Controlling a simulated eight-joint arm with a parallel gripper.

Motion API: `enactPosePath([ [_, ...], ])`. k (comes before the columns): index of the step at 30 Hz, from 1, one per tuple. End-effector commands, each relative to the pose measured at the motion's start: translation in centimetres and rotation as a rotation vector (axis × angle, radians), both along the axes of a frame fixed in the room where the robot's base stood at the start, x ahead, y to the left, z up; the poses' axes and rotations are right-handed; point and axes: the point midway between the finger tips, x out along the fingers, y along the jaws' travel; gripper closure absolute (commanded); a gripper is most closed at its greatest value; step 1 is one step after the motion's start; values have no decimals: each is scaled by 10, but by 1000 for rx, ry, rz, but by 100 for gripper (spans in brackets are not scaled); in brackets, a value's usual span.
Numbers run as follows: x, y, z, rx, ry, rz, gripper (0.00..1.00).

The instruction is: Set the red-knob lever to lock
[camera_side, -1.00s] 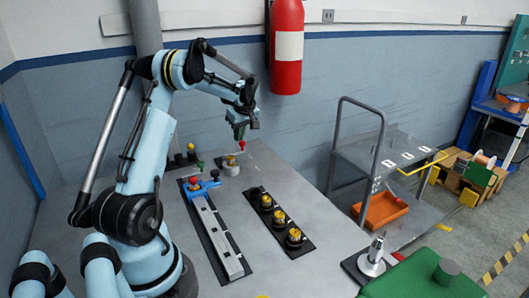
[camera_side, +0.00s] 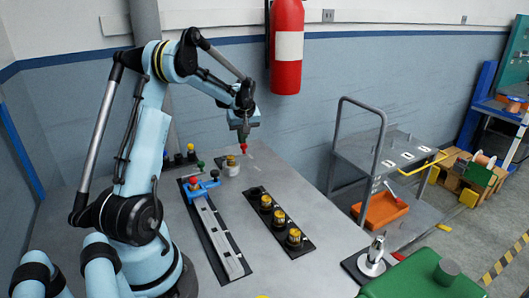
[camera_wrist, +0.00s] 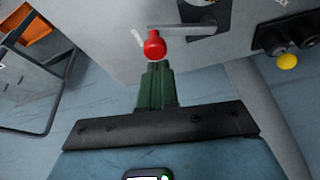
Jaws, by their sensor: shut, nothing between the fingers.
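The red-knob lever shows in the wrist view as a grey bar (camera_wrist: 185,28) running from a dark plate to a red knob (camera_wrist: 154,45) at its left end. In the side view, the red knob (camera_side: 243,149) is directly below my gripper (camera_side: 242,138). My gripper's green fingers (camera_wrist: 157,66) are shut and empty, their tips right beside the knob; I cannot tell whether they touch it. The lever's pivot seems to be on the small block (camera_side: 231,166) left of the knob. A pale mark (camera_wrist: 137,38) lies near the knob; no lock label is readable.
A blue clamp with another red knob (camera_side: 193,182) sits on a long rail (camera_side: 220,240). A black plate with several brass pulleys (camera_side: 279,222) lies to its right. Black posts, one yellow-topped (camera_side: 191,150), stand at the back. The cart (camera_side: 385,150) is beyond the table's right edge.

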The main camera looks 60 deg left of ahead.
Motion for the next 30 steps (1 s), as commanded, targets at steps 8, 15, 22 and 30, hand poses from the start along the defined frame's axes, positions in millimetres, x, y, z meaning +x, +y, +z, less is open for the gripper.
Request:
enactPosePath([
  [8,-4,-17,0,1,-2,-258,100],
  [15,-10,-28,0,1,-2,-455,100],
  [22,-14,-35,0,1,0,-556,100],
  [30,-17,-39,0,0,0,-553,100],
])
